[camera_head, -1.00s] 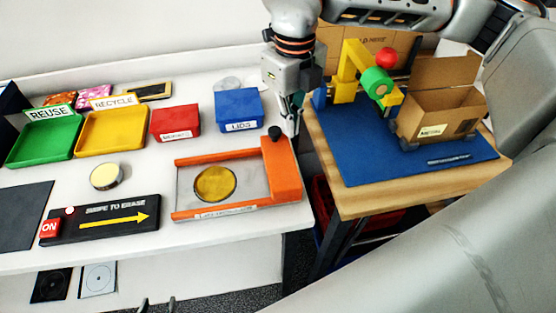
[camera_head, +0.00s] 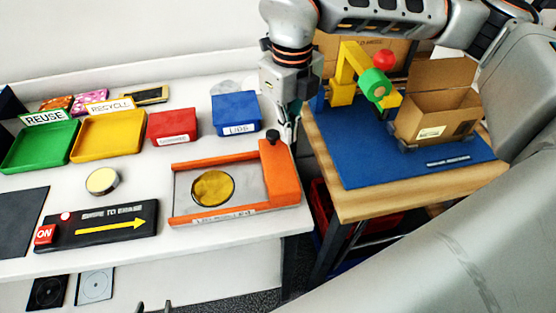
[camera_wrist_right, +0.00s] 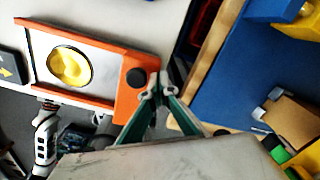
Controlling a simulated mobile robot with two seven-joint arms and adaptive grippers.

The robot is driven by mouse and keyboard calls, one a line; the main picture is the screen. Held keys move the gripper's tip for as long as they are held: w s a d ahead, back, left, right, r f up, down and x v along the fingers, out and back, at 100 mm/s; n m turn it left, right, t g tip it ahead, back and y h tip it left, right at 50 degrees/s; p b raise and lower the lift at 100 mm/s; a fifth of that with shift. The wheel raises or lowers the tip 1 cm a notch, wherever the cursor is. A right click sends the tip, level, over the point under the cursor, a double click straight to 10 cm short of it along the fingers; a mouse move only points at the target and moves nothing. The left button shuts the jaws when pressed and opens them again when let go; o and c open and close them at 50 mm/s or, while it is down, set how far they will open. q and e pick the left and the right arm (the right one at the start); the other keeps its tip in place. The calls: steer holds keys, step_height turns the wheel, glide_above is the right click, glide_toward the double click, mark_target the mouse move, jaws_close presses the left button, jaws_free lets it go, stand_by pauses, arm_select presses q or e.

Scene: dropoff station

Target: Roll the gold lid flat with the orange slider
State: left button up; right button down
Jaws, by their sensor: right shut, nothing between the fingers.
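The gold lid (camera_head: 213,188) lies in the lid roller's grey bed, between its orange rails; it also shows in the right wrist view (camera_wrist_right: 69,66), where its surface looks uneven. The orange slider (camera_head: 281,174) stands at the right end of the roller, with a black knob (camera_head: 271,134) at its far end. My right gripper (camera_head: 287,138) is shut and empty, just right of the knob. In the right wrist view its fingertips (camera_wrist_right: 159,84) are close to the slider's right edge; I cannot tell whether they touch. At the bottom edge of the head view, tips of my left gripper (camera_head: 153,307) show.
A blue LIDS box (camera_head: 236,113) and a red box (camera_head: 173,127) stand behind the roller. Green (camera_head: 40,147) and yellow (camera_head: 108,136) trays are further left. A black swipe-to-erase pad (camera_head: 100,224) lies left of the roller. A wooden table (camera_head: 415,185) with a blue mat stands to the right.

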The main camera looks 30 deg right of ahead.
arm_select(q)
steer(key=shift+w+r, duration=0.1)
steer(key=shift+r, duration=0.05)
arm_select(e)
steer(key=shift+a, duration=0.1)
stand_by(0.3)
steer(key=shift+w+a, duration=0.15)
steer(key=shift+a, duration=0.35)
steer(key=shift+w+a, duration=0.65)
steer(key=shift+a, duration=1.8)
steer(key=shift+w+a, duration=0.65)
steer(key=shift+a, duration=1.85)
steer(key=shift+w+a, duration=0.65)
steer(key=shift+a, duration=1.8)
arm_select(q)
steer(key=shift+w+r+p, duration=0.1)
steer(key=shift+r+p, duration=0.25)
steer(key=shift+r, duration=0.1)
arm_select(e)
steer(key=shift+s+d+r, duration=0.1)
steer(key=shift+s+d, duration=0.1)
steer(key=shift+d, duration=0.5)
arm_select(q)
step_height(320, 180, up, 6)
steer(key=w+p, duration=0.1)
steer(key=p, duration=0.3)
steer(key=shift+w+t, duration=0.3)
arm_select(e)
step_height(320, 180, up, 7)
